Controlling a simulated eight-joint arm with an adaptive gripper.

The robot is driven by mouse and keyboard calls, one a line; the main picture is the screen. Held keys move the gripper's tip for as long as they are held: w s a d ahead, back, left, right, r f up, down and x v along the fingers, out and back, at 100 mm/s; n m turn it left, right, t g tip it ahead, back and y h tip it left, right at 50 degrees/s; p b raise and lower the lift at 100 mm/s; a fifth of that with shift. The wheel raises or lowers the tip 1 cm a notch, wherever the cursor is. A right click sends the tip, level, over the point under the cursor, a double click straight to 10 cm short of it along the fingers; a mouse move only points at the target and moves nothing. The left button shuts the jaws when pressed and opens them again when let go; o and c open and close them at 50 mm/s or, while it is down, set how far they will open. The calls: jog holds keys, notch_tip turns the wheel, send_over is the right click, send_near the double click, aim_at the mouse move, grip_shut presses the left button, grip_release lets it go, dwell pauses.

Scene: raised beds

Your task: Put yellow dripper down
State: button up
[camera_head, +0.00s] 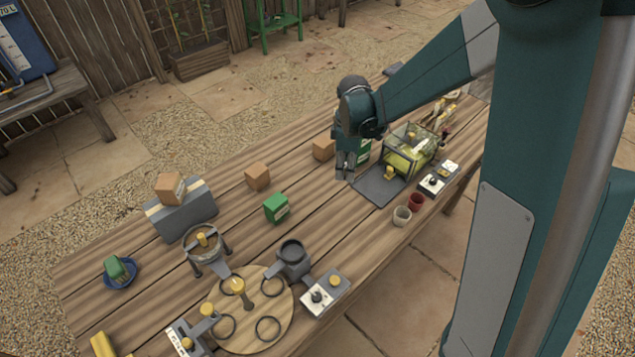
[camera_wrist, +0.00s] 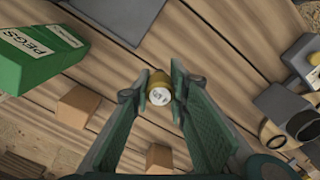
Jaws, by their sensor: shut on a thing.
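My gripper (camera_head: 346,170) is above the planked table, just left of the grey mat. In the wrist view its fingers (camera_wrist: 160,98) are closed on the yellow dripper (camera_wrist: 158,88), whose pale printed round end faces the camera. The dripper in my grip cannot be made out in the head view. Another small yellow piece (camera_head: 389,173) is at the grey mat (camera_head: 378,187), in front of the clear-lidded box (camera_head: 410,150). More small yellow pieces are around the round wooden board (camera_head: 262,335), one near its middle (camera_head: 237,286).
A green box (camera_head: 364,150) stands behind my gripper; its PEGS label shows in the wrist view (camera_wrist: 30,50). Cardboard cubes (camera_head: 323,149) (camera_head: 258,176) and a green block (camera_head: 276,207) stand to the left. Bare planks lie between.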

jog(key=w+a, duration=0.7)
jog(key=a, duration=0.3)
jog(key=shift+n, duration=0.4)
jog(key=shift+a+f, duration=0.1)
jog(key=shift+f, duration=0.05)
jog(key=shift+f, duration=3)
jog(key=shift+f+b, duration=0.4)
jog(key=shift+f, duration=1.5)
jog(key=shift+f, duration=0.15)
jog(key=o, duration=0.7)
jog(key=shift+o, duration=0.2)
